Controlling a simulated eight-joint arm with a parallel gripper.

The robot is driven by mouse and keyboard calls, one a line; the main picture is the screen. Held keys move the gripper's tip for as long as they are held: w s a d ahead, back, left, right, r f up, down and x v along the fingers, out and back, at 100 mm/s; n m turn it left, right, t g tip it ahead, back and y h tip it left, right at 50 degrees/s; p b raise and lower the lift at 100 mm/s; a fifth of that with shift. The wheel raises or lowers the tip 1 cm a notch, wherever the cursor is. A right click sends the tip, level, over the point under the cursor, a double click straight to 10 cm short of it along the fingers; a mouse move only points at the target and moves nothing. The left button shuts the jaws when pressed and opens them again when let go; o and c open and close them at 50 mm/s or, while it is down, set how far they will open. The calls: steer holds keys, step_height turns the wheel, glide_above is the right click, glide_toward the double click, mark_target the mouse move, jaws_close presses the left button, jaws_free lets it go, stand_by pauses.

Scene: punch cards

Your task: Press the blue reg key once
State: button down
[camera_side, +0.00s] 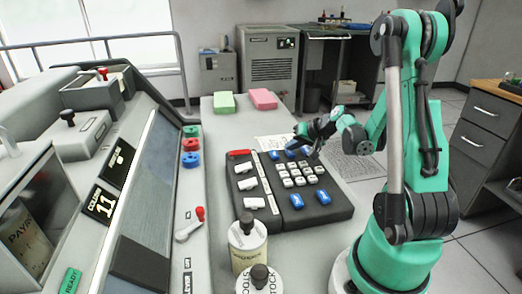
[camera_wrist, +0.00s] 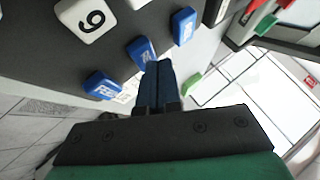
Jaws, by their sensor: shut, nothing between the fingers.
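The dark keypad (camera_side: 325,213) lies on the grey desk with white and blue keys. Three blue keys run along its far edge; in the wrist view they are a left one (camera_wrist: 103,85), a middle one (camera_wrist: 140,50) and a right one (camera_wrist: 184,26). Their labels are too small to read surely, so I cannot tell which is reg. Two more blue keys (camera_side: 296,200) (camera_side: 324,197) sit at the near edge. My gripper (camera_wrist: 160,66) is shut and empty, its tips just by the middle far key; contact cannot be told. It also shows over the far edge in the side view (camera_side: 299,138).
A white key marked 9 (camera_wrist: 91,16) lies beside the blue row. White switches (camera_side: 248,184) and a red bar (camera_side: 239,152) are on the keypad's left. Green (camera_side: 224,102) and pink (camera_side: 263,99) card stacks lie behind. Two labelled jars (camera_side: 248,245) stand in front.

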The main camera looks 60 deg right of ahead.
mark_target(293, 153)
steer(key=shift+r, duration=0.7)
steer(key=shift+r, duration=2.5)
steer(key=s+a+r+n+g, duration=0.1)
steer(key=a+n, duration=0.4)
steer(key=a, duration=0.7)
steer(key=a+r+n+y, duration=0.1)
steer(key=a+n, duration=0.4)
steer(key=a, duration=0.8)
steer(key=shift+s+r+n+g, duration=0.3)
steer(key=shift+s+n+g, duration=0.05)
steer(key=shift+n+g, duration=0.05)
